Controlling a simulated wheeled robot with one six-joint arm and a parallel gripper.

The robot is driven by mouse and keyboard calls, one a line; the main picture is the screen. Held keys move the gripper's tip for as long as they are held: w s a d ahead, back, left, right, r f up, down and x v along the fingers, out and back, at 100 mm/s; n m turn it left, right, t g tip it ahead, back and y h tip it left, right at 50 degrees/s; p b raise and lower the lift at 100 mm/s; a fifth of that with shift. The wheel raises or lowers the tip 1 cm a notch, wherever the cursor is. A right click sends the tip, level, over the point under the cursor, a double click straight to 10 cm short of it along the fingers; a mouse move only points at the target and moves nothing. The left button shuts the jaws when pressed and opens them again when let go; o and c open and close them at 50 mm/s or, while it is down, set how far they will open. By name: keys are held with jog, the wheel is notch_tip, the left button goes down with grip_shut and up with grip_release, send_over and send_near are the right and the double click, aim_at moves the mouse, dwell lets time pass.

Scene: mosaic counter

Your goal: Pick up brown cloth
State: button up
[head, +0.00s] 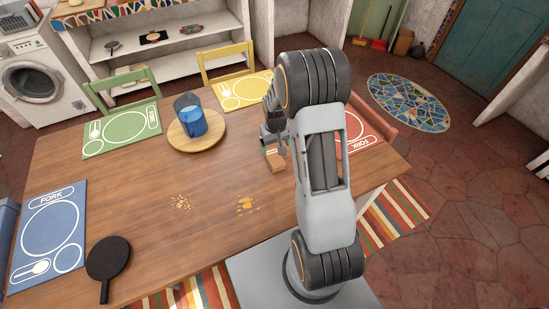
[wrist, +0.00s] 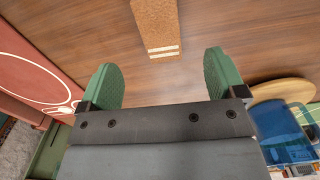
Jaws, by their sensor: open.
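The brown cloth (head: 276,163) lies on the wooden table just below my gripper (head: 270,143) in the head view, partly hidden by the arm. In the wrist view the cloth (wrist: 156,22) is a narrow brown strip with white stripes near its close end, and its far end is cut off by the frame's top edge. My gripper (wrist: 162,75) is open, with its two green fingers spread apart and nothing between them. The cloth lies beyond the fingertips, lined up roughly with the gap between them.
A blue pitcher (head: 190,118) stands on a round wooden board (head: 210,127) left of my gripper. Crumbs (head: 246,204) lie on the wooden table (head: 150,195). A black pan (head: 108,258) lies at the front left. Green (head: 122,132), yellow (head: 243,92), blue (head: 48,235) and red placemats (head: 362,132) line the edges.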

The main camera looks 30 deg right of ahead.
aim_at(276, 160)
jog(key=shift+s+d+f+p, duration=0.1)
jog(key=shift+f+p, duration=0.65)
jog(key=shift+f, duration=4.1)
jog(key=c, duration=1)
jog(key=shift+r, duration=0.15)
jog(key=shift+r, duration=0.25)
notch_tip(276, 160, up, 2)
jog(key=shift+r+b, duration=0.15)
jog(key=shift+b, duration=0.5)
jog(key=s+a+r, duration=0.2)
jog(key=r, duration=0.1)
jog(key=s+r, duration=0.1)
jog(key=r, duration=0.1)
jog(key=shift+s+a, duration=0.15)
jog(key=shift+a, duration=0.25)
jog(key=s+a+r+b, duration=0.1)
jog(key=s+a+r, duration=0.4)
jog(key=s+a, duration=0.1)
jog(key=shift+s+b, duration=0.35)
jog(key=shift+s, duration=0.45)
